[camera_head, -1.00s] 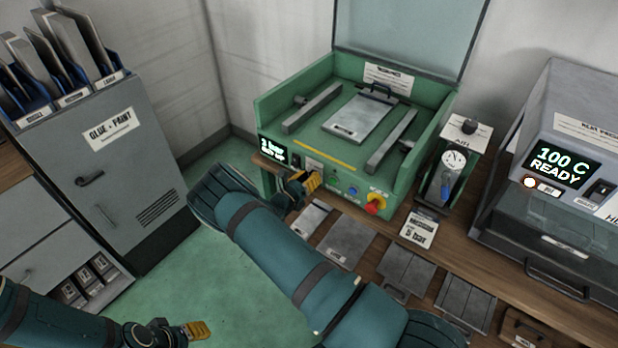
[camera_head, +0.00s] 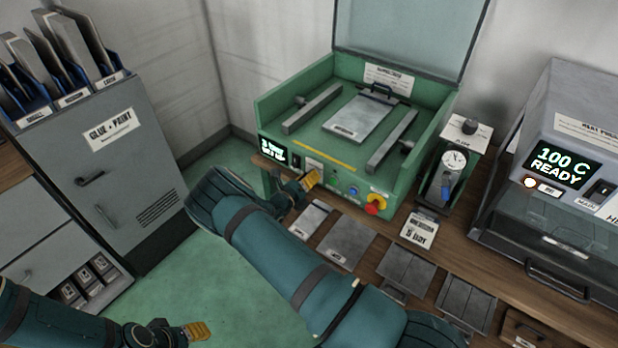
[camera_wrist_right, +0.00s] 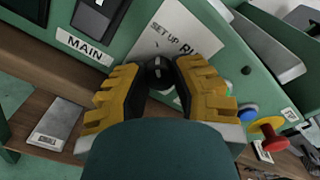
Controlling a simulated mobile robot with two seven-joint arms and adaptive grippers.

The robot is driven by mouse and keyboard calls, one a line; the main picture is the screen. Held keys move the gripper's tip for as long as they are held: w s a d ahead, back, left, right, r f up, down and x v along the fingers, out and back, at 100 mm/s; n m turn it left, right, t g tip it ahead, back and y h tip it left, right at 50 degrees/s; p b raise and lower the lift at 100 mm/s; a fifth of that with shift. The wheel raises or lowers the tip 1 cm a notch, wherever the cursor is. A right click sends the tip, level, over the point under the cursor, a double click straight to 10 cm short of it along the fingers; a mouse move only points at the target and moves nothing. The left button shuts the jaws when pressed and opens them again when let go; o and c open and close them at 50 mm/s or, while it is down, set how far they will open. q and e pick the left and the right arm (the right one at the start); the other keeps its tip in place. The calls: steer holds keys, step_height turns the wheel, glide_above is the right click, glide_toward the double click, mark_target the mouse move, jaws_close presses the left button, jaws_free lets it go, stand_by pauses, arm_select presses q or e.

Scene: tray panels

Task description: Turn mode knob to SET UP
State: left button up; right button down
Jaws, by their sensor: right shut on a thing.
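The green machine (camera_head: 345,190) has a front panel with a white mode plate (camera_wrist_right: 195,38), which reads SET UP and a partly covered word starting with R. The small black mode knob (camera_wrist_right: 158,74) shows between the yellow fingers of my right gripper (camera_wrist_right: 157,66). The right gripper is shut on the knob; in the head view, the gripper (camera_head: 309,181) hides it. The knob's pointer is hard to read. The panel display (camera_head: 272,151) shows a pressure line and a second line that looks like SET UP. My left gripper (camera_head: 198,330) is low at left, away from the panel; its opening is unclear.
A blue button (camera_wrist_right: 248,113) and a red emergency knob (camera_wrist_right: 272,140) sit right of the mode plate. A MAIN switch (camera_wrist_right: 92,18) is on its left. Metal plates (camera_head: 345,240) lie on the wooden bench below. A gauge stand (camera_head: 455,160) stands at right.

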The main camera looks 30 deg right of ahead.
steer(key=shift+r, duration=0.1)
steer(key=c, duration=0.7)
jaws_free()
steer(key=shift+d, duration=0.1)
steer(key=v, duration=1.2)
